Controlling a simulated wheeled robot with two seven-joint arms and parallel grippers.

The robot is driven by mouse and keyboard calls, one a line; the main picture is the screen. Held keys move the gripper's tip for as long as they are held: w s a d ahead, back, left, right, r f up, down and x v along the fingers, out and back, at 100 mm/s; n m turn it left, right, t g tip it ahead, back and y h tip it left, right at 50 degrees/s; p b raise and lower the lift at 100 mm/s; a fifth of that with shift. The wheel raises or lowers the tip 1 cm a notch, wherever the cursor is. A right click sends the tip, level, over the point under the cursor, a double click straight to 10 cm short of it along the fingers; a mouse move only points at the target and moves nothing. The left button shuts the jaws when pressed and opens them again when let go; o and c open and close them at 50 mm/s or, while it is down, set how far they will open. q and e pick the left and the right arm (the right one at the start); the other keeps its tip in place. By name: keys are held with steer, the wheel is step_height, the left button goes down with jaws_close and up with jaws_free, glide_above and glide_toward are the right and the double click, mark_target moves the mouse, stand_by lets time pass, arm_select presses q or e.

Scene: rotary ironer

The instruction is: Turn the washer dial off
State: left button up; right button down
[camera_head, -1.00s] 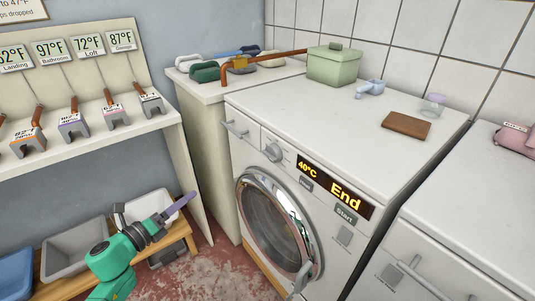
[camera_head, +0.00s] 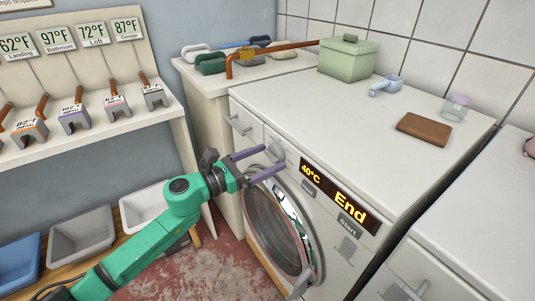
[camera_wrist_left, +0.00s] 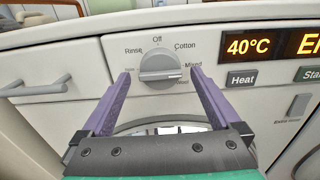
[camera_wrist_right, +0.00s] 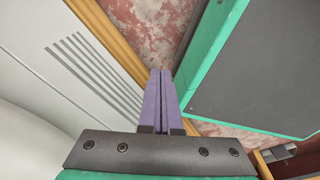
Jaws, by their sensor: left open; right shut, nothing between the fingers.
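The washer (camera_head: 330,130) is a white front loader with a round glass door (camera_head: 275,232). Its display (camera_head: 340,196) reads 40°C and End. The grey dial (camera_wrist_left: 161,66) is on the panel, with Off marked at the top, Rinse to the left, Cotton and a partly hidden Mixed to the right. Its ridge lies roughly level, not pointing up at Off. My left gripper (camera_head: 270,158) is open. In the left wrist view its purple fingers (camera_wrist_left: 160,75) stand on either side of the dial; I cannot tell if they touch it. My right gripper (camera_wrist_right: 162,72) is shut and empty, pointing down by a white panel.
A drawer handle (camera_head: 238,125) is left of the dial. On the washer top are a green box (camera_head: 347,60), a blue scoop (camera_head: 386,86), a small jar (camera_head: 456,107) and a brown wallet-like object (camera_head: 424,128). Bins (camera_head: 80,235) stand on a low bench at the left.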

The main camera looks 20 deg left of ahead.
arm_select(q)
steer(key=shift+w+d, duration=0.3)
steer(key=shift+w, duration=0.05)
arm_select(e)
steer(key=shift+d+r, duration=0.1)
arm_select(q)
steer(key=shift+c, duration=0.4)
arm_select(e)
steer(key=shift+s, duration=0.1)
arm_select(q)
steer(key=c, duration=1.3)
arm_select(e)
steer(key=shift+s+d, duration=0.1)
steer(key=shift+d, duration=0.1)
